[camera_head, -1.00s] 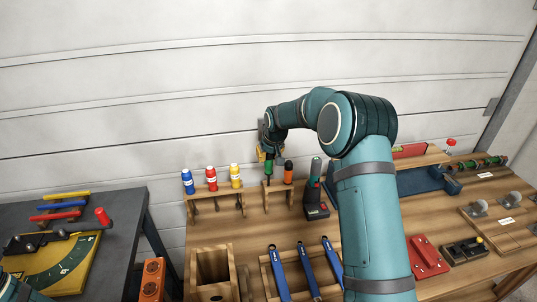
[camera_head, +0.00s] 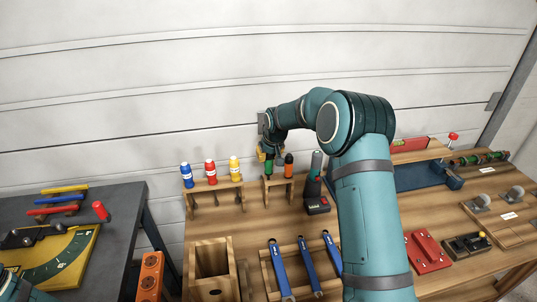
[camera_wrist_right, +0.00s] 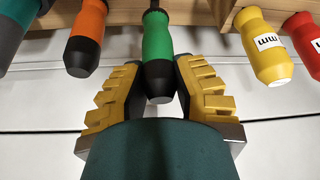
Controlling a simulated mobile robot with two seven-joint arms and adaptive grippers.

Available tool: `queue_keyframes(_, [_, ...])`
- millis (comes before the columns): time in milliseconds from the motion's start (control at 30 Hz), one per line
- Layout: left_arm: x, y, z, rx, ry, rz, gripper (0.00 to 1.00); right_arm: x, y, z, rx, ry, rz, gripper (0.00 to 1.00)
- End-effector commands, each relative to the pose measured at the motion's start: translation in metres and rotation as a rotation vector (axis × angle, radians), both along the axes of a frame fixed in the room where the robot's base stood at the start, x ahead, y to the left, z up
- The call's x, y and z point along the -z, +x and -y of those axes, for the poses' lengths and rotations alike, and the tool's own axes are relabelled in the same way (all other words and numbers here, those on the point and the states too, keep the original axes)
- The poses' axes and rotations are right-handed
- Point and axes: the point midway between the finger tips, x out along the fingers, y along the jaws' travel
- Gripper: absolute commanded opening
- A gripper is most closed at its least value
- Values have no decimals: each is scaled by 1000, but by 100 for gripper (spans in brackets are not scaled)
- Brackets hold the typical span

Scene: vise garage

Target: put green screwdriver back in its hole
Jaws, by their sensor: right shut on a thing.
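The green screwdriver (camera_head: 268,167) stands upright at the small wooden rack (camera_head: 278,192) at the back of the bench. In the right wrist view its green and black handle (camera_wrist_right: 157,45) sits between my right gripper's yellow-padded fingers (camera_wrist_right: 159,88), which are shut on the black end. My left gripper is not clearly in view; only part of my left arm shows at the lower left.
An orange screwdriver (camera_head: 289,165) stands right beside the green one. A cordless drill (camera_head: 316,190) is to its right. Blue, red and yellow screwdrivers (camera_head: 234,167) stand in the rack to the left. Blue wrenches (camera_head: 307,266) and an open wooden box (camera_head: 211,260) are nearer.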

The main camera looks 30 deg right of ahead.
Motion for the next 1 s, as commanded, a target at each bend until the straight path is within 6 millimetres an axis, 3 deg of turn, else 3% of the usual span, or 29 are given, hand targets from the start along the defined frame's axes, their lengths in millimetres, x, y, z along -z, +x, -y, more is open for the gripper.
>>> queue_keyframes(1000, [11, 0, 0, 0, 0, 0, 68, 16, 0, 0, 0, 0, 0, 0])
